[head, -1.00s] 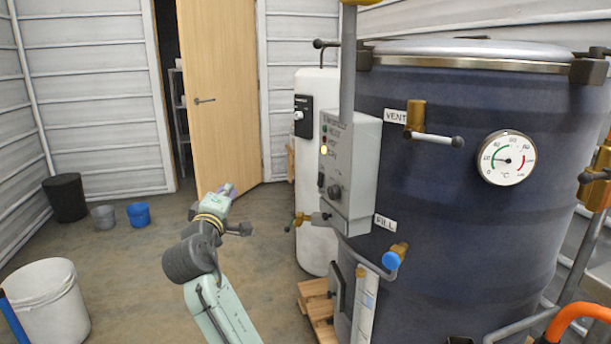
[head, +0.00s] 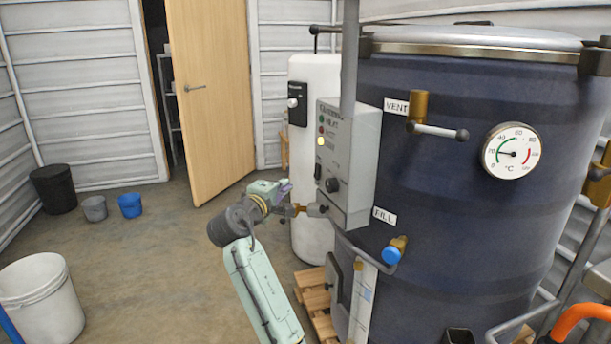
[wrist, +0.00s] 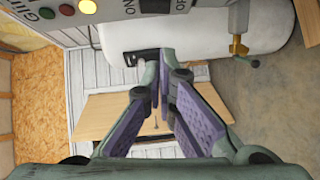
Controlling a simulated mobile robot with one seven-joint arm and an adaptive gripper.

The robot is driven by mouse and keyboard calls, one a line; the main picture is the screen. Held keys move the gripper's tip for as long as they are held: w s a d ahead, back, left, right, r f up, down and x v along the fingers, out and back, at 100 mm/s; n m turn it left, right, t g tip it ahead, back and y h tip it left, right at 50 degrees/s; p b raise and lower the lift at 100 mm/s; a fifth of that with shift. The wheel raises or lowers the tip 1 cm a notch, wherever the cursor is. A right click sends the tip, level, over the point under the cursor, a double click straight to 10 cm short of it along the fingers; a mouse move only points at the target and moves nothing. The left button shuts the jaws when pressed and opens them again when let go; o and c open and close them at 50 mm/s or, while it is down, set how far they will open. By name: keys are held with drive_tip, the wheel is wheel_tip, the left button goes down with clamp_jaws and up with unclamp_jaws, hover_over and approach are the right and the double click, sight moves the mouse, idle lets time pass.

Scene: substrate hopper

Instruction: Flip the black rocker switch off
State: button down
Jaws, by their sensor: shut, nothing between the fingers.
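The black rocker switch (head: 318,170) is small on the front face of the grey control box (head: 357,150), below a lit yellow lamp (head: 320,141) and beside a round black knob (head: 332,185). Its rocker position is too small to tell. My gripper (head: 285,187) is in front of the box, to the left of and slightly below the switch, apart from it. In the wrist view my gripper (wrist: 158,85) has its purple-padded fingers together and empty.
A large dark blue tank (head: 450,200) with a dial gauge (head: 511,152) stands right of the box. A white cylinder (head: 315,230) stands behind it. A brass valve (head: 300,209) sits close by my gripper. Buckets (head: 130,206) and open floor lie left.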

sight(317, 171)
drive_tip(key=w+d+f+p, duration=0.1)
drive_tip(key=w+d+p, duration=0.1)
drive_tip(key=w+d, duration=0.4)
drive_tip(key=shift+w, duration=1.1)
drive_tip(key=shift+d+f, duration=0.1)
drive_tip(key=shift+f, duration=0.05)
drive_tip(key=shift+w+d+f+n+t+b, duration=0.1)
drive_tip(key=shift+w+d+n+t+b, duration=0.05)
drive_tip(key=shift+d+n+t+b, duration=0.15)
drive_tip(key=shift+a, duration=0.15)
